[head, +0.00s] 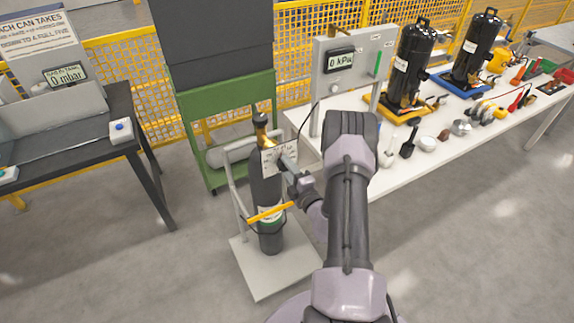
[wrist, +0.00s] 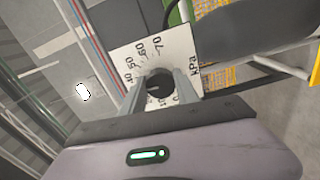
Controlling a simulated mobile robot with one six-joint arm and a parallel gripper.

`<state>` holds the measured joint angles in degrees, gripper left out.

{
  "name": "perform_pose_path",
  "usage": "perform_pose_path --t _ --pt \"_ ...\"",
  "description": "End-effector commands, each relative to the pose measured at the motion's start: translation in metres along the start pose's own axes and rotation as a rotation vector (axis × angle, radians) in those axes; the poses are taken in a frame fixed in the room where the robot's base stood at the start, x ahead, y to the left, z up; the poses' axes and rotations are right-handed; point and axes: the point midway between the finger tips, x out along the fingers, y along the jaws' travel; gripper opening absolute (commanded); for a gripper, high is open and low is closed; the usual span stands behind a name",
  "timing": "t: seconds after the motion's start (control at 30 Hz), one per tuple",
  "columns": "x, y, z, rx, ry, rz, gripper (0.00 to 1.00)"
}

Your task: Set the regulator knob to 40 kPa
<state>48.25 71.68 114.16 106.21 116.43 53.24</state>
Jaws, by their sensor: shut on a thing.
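The regulator knob (wrist: 158,87) is a dark round knob on a white dial plate (wrist: 124,55) marked in kPa; figures such as 40, 50, 60 and 70 can be read. In the wrist view my gripper (wrist: 158,80) has one finger on each side of the knob and is shut on it. I cannot tell where the knob's pointer stands. In the head view my gripper (head: 287,168) is at the regulator on top of the dark gas cylinder (head: 267,190), and the knob is hidden. The panel display (head: 340,61) reads 0 kPa.
The cylinder stands on a pale trolley (head: 272,268) with a yellow strap (head: 270,212). A white bench (head: 455,130) with black compressors and small parts is at the right. A green cabinet (head: 225,110) stands behind, and a dark table (head: 70,140) at the left.

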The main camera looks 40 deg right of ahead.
Motion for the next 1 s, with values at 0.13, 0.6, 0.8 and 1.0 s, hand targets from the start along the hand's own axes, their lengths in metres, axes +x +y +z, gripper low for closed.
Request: perform_pose_path --t 0.13,0.6,0.8,1.0 --pt "-0.0001 0.0002 -0.0002 0.073 0.0 -0.001 0.0" --pt "-0.0002 -0.001 -0.0002 0.167 0.0 -0.001 0.0" --pt "-0.0002 -0.0011 -0.0001 0.168 0.0 -0.001 0.0" --pt "-0.0002 -0.0011 -0.0001 0.167 0.0 -0.001 0.53"
